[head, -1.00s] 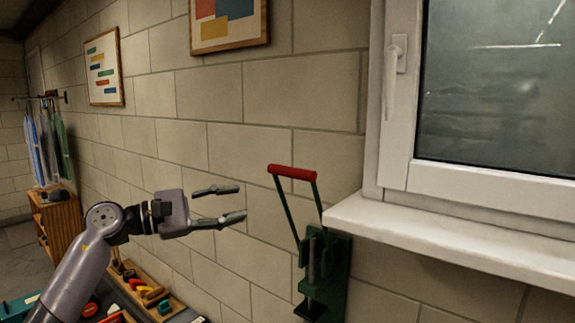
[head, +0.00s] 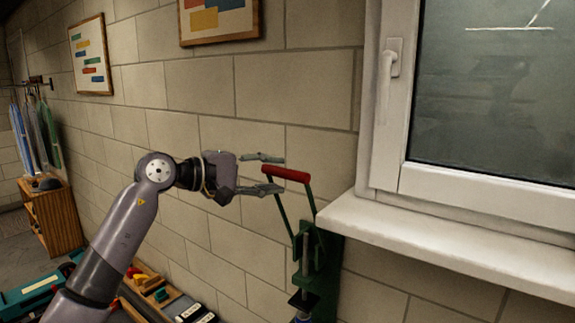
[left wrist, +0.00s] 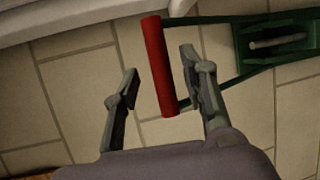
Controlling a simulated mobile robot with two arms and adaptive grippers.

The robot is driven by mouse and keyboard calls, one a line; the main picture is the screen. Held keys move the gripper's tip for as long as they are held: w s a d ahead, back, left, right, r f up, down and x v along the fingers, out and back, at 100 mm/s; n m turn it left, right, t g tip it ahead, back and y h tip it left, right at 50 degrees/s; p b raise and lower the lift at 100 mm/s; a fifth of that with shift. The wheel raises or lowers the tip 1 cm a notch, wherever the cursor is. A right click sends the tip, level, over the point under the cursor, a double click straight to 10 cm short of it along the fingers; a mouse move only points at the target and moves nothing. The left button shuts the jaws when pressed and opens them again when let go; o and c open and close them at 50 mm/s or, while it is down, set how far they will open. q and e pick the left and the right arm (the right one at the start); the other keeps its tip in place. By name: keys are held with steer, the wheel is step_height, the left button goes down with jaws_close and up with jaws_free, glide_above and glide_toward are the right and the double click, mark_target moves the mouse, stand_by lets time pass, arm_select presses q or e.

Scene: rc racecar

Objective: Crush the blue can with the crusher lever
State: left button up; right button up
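The wall-mounted green crusher (head: 326,262) has a raised lever with a red handle bar (head: 296,176) across its top. My left gripper (head: 278,174) is open at the left end of this bar, with one finger above and one below in the head view. In the left wrist view the red bar (left wrist: 158,75) passes between the two open fingers (left wrist: 158,63), with a gap visible on the left side. A small blue piece, probably the top of the blue can (head: 301,318), shows below the crusher's dark plate at the bottom edge; the rest is cut off. My right gripper is not in view.
A white window sill (head: 440,235) juts out to the right of the crusher, below a window. A bench with a wooden tray (head: 172,300) and small coloured items lies at lower left. The block wall is close behind the lever.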

mark_target(283, 175)
arm_select(q)
steer(key=shift+p+x, duration=0.6)
steer(key=shift+x, duration=1.7)
jaws_close()
